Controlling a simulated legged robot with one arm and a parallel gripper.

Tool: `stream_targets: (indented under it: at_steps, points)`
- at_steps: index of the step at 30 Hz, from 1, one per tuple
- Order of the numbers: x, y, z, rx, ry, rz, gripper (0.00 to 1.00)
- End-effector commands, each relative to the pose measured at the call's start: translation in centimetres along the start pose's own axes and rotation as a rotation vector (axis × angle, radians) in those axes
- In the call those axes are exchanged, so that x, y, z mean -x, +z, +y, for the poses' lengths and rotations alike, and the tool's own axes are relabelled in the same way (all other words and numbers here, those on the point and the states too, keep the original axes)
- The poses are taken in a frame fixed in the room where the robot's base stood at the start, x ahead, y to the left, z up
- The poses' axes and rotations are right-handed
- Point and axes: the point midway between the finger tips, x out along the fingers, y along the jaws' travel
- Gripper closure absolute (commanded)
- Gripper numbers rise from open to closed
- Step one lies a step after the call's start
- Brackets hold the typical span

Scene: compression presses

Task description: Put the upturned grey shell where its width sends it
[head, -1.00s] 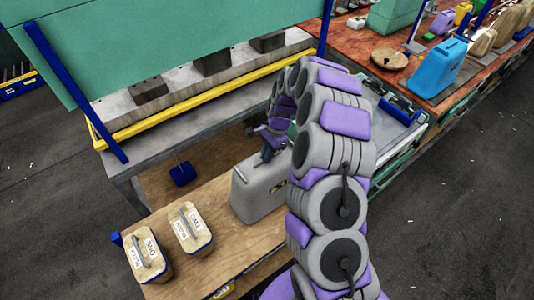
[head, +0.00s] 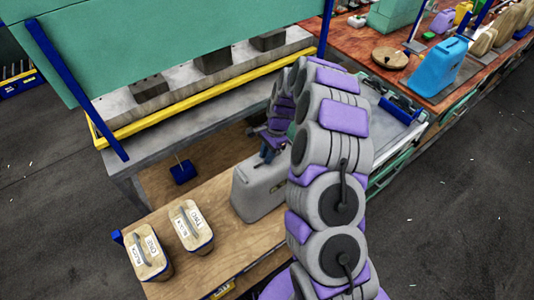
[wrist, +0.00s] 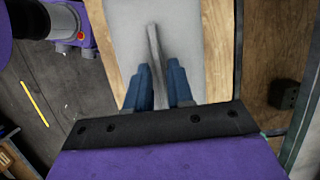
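The grey shell (head: 256,192) stands on the wooden bench, partly hidden behind my arm on its right. In the wrist view the grey shell (wrist: 185,30) fills the upper middle, with a thin raised ridge (wrist: 153,45) along it. My gripper (head: 267,156) is low over the shell's top. In the wrist view my gripper's blue fingers (wrist: 158,68) stand apart, one on each side of the ridge; whether they touch it is unclear. Two lidded boxes with handles stand left on the bench: one labelled ONE (head: 150,262), one labelled TWO (head: 200,233).
A press with a yellow front rail (head: 190,103) stands behind the bench (head: 232,245). A small blue paddle (head: 182,172) is below the rail. A blue can (head: 437,70) and a round wooden disc (head: 390,57) stand on the red bench at right. Bench between boxes and shell is clear.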

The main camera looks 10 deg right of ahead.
Motion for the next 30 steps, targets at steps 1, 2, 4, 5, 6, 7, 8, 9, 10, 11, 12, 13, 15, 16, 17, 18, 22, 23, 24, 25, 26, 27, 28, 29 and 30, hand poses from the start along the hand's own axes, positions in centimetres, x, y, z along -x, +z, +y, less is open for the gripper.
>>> stream_targets:
  at_steps: [1,2,4,5,6,7,8,9,10,11,12,13,15,16,17,18,22,23,24,25,26,27,28,29,30]
  points:
    - [0.0,0.0,0.0,0.000,0.000,0.000,0.73]
    - [0.0,0.0,0.0,0.000,0.000,0.000,0.70]
    - [0.0,0.0,0.0,0.000,0.000,0.000,0.63]
    - [0.0,0.0,0.0,0.000,0.000,0.000,0.62]
    - [0.0,0.0,0.0,0.000,0.000,0.000,0.62]
    - [0.0,0.0,0.0,0.000,0.000,0.000,0.62]
    - [0.0,0.0,0.0,0.000,0.000,0.000,0.62]
    - [0.0,0.0,0.0,0.000,0.000,0.000,0.62]
    - [0.0,0.0,0.0,0.000,0.000,0.000,0.62]
    - [0.0,0.0,0.0,0.000,0.000,0.000,0.62]
    - [0.1,0.0,0.0,0.000,0.000,0.000,0.62]
    - [0.2,0.0,0.0,0.000,0.000,0.000,0.62]
    - [0.7,0.0,-0.1,0.000,-0.001,0.001,0.62]
    - [1.0,-0.1,-0.1,0.000,-0.002,0.001,0.62]
    - [1.4,-0.1,-0.1,0.000,-0.002,0.002,0.62]
    - [2.0,-0.1,-0.1,0.000,-0.003,0.002,0.62]
    - [4.6,-0.1,-0.1,-0.001,-0.002,0.001,0.62]
    - [5.3,-0.1,-0.1,-0.001,-0.004,0.002,0.62]
    - [6.3,-0.1,-0.1,-0.001,-0.005,0.003,0.62]
    - [7.0,0.0,-0.2,-0.001,-0.005,0.002,0.62]
    - [7.7,-0.1,-0.2,-0.001,-0.005,0.002,0.62]
    - [8.7,-0.1,-0.2,-0.001,-0.006,0.004,0.62]
    - [9.3,-0.1,-0.2,-0.001,-0.007,0.004,0.62]
    - [10.0,-0.1,-0.2,-0.001,-0.006,0.004,0.62]
    - [10.8,-0.1,-0.2,-0.001,-0.002,0.002,0.62]
